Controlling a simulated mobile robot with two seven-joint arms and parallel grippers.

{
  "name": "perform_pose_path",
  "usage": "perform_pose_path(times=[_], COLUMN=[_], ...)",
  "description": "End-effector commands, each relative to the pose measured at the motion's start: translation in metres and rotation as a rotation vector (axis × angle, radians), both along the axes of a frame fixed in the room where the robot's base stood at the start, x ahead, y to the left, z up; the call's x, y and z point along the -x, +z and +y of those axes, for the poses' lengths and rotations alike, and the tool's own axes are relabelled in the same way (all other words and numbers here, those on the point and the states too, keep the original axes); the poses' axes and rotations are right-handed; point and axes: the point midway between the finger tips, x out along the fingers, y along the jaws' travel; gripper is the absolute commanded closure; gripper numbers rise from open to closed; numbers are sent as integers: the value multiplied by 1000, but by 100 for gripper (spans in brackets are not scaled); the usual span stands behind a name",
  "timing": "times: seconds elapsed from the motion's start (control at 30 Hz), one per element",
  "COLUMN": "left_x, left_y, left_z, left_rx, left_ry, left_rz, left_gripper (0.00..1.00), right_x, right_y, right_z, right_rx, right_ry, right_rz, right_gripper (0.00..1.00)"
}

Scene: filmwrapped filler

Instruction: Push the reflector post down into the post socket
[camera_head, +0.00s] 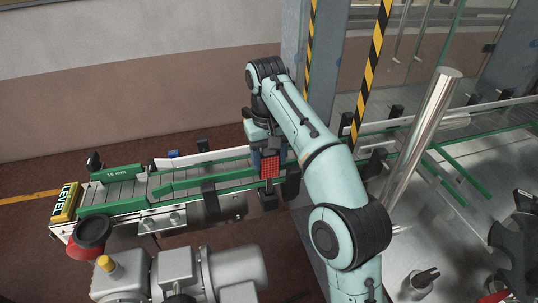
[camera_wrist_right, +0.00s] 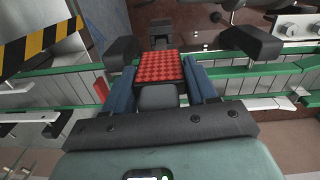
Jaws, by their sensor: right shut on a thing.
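The reflector post shows as a red, patterned reflector face (camera_head: 269,167) hanging below my right gripper (camera_head: 264,148) at the conveyor's near side. In the wrist view, the red reflector (camera_wrist_right: 161,67) lies between the two blue finger pads of my right gripper (camera_wrist_right: 162,88), which is shut on it. A black block that looks like the post socket (camera_head: 268,200) is directly below the reflector; a dark block shows just past it in the wrist view (camera_wrist_right: 160,37). Whether the post's lower end is inside the socket is hidden. My left gripper is not in view.
The conveyor with green guide rails (camera_head: 120,206) runs behind and beside the gripper. Black brackets (camera_head: 291,182) stand close by. A grey motor (camera_head: 180,272) is at the lower left. A shiny metal pole (camera_head: 422,135) and a striped post (camera_head: 372,70) stand to the right.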

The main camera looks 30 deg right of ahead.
Motion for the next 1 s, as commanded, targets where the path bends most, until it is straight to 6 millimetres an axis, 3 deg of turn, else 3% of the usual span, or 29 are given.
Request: perform_pose_path(times=[0.77, 0.8, 0.87, 1.0], left_x=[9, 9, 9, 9], left_y=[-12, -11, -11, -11], left_z=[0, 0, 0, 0], left_rx=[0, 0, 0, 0], left_ry=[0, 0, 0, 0], left_rz=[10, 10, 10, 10], left_gripper=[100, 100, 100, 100], right_x=[0, 0, 0, 0], right_y=[-20, -19, -19, -19], right_z=[0, 0, 0, -2], right_rx=[0, 0, 0, 3], right_ry=[0, 0, 0, -3], right_rz=[0, 0, -1, -1], right_gripper=[84, 33, 14, 13])
